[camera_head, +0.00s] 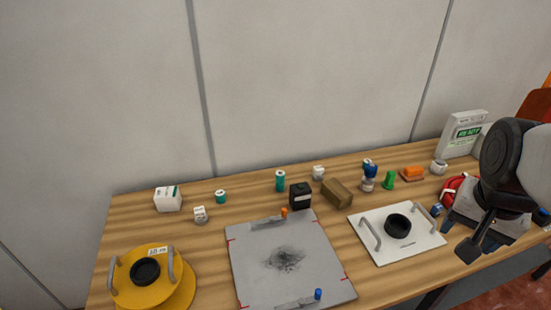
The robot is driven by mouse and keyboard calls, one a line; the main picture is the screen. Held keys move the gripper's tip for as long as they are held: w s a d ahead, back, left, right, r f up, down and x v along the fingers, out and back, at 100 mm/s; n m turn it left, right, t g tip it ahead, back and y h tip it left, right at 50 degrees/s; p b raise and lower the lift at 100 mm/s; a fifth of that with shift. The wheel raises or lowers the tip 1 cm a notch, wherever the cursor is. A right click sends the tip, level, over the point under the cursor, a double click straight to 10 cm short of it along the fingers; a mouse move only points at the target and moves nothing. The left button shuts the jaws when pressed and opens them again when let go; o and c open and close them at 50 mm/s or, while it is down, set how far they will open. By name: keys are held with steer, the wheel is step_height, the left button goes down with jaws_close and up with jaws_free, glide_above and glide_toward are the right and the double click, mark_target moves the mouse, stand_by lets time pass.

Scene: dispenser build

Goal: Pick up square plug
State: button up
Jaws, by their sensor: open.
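No part is clearly marked as the square plug, so I cannot tell for sure which one it is. Square-shaped candidates are a black cube (300,196) with a pale label, a tan block (337,192) beside it, and a white square plate (430,241) with two grey handles and a black ring. My gripper (470,249) hangs at the right, open, beyond the white plate's right edge and apart from all of these. Nothing shows between its dark fingers. My arm hides part of the table's right end.
A yellow round base (180,297) stands at the left. Teal cylinders (280,181), white boxes (167,199), a green part (388,179) and an orange part (412,172) stand behind. A red item (453,188) is near my arm.

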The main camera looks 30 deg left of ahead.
steer(key=w+a+f+m, duration=0.1)
steer(key=w+a, duration=0.4)
steer(key=a, duration=0.3)
steer(key=w+a+f+m, duration=0.1)
steer(key=w+a, duration=0.3)
steer(key=a, duration=0.4)
steer(key=m+g, duration=0.2)
steer(key=m, duration=0.3)
glide_above(199, 209)
steer(key=f, duration=2)
steer(key=shift+w+d+f, duration=0.15)
steer(key=shift+w+d, duration=0.05)
steer(key=shift+d, duration=0.1)
steer(key=shift+s+a+f, duration=0.15)
steer(key=shift+s+a, duration=0.1)
steer(key=shift+a, duration=0.1)
steer(key=shift+f, duration=0.15)
steer(key=shift+f, duration=1.2)
steer(key=shift+d+f, duration=0.1)
